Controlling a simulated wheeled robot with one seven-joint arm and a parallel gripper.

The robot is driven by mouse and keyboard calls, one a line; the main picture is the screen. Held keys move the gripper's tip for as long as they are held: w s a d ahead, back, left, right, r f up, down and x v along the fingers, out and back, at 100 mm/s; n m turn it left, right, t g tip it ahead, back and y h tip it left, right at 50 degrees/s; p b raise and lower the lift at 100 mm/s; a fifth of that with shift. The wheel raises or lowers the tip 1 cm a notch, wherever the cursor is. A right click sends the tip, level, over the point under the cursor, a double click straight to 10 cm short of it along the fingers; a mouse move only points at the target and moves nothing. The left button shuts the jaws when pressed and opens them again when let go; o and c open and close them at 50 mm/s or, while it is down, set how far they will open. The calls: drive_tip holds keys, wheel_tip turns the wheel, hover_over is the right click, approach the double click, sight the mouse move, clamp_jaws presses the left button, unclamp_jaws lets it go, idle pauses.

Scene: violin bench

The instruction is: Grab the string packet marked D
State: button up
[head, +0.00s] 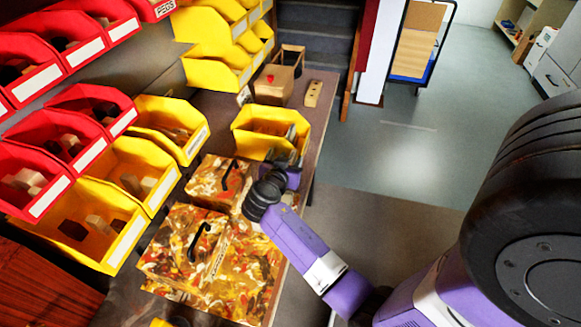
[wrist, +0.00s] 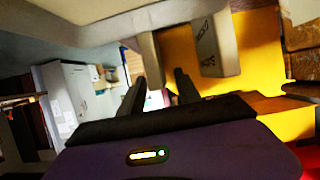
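A yellow bin (head: 245,142) stands on the bench, with brownish contents and grey pieces near its right side. My gripper (head: 291,148) is at the bin's near right side, partly hidden by my wrist. In the wrist view my gripper's two dark fingers (wrist: 161,85) stand apart, with a bright gap and nothing held between them. Just beyond them are pale grey flat pieces (wrist: 214,45), possibly string packets, against the yellow bin wall (wrist: 258,55). One has small dark marks that I cannot read. I cannot make out a letter D.
Patterned cases (head: 185,250) with black handles lie on the bench in front of the bin. Red bins (head: 75,125) and other yellow bins (head: 130,175) line the left wall. A wooden box (head: 274,88) stands behind. Open floor (head: 400,160) lies to the right.

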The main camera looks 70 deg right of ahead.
drive_tip(key=shift+d+f, duration=0.1)
drive_tip(key=shift+d, duration=0.1)
clamp_jaws()
idle(0.3)
